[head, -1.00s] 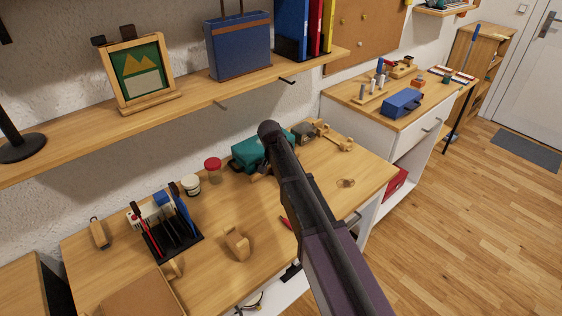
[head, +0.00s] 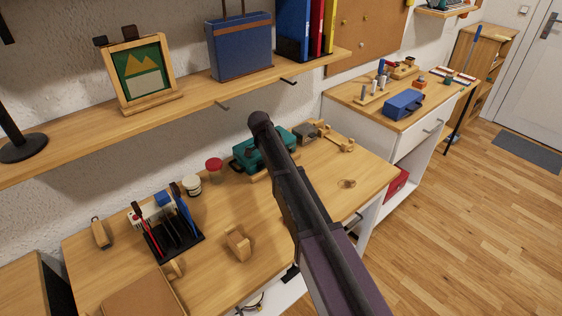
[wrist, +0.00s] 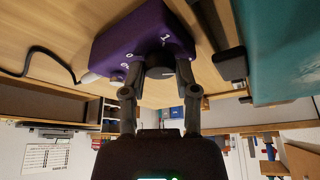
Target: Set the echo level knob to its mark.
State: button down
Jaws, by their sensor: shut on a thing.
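In the wrist view, which is turned over, a purple box (wrist: 128,40) with white marks on its face fills the upper middle. A dark round knob (wrist: 158,70) stands out from that face. A pale line shows beside the knob, but I cannot tell which way it points against the scale. My gripper (wrist: 160,76) has one finger on each side of the knob and is shut on it. In the head view my own arm crosses the desk (head: 215,280) and hides the gripper, box and knob.
A teal case (head: 248,157) stands at the back of the desk; a large teal surface (wrist: 282,45) is close on the right in the wrist view. A dark cable (wrist: 52,58) runs left of the box. A pen organiser (head: 172,240) and wooden block (head: 237,243) stand on the desk.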

jog(key=shift+a+m+g, duration=0.1)
jog(key=shift+m+g, duration=0.4)
jog(key=shift+m, duration=0.7)
jog(key=shift+c, duration=1.8)
grip_release()
jog(key=shift+w, duration=0.1)
jog(key=shift+n, duration=0.3)
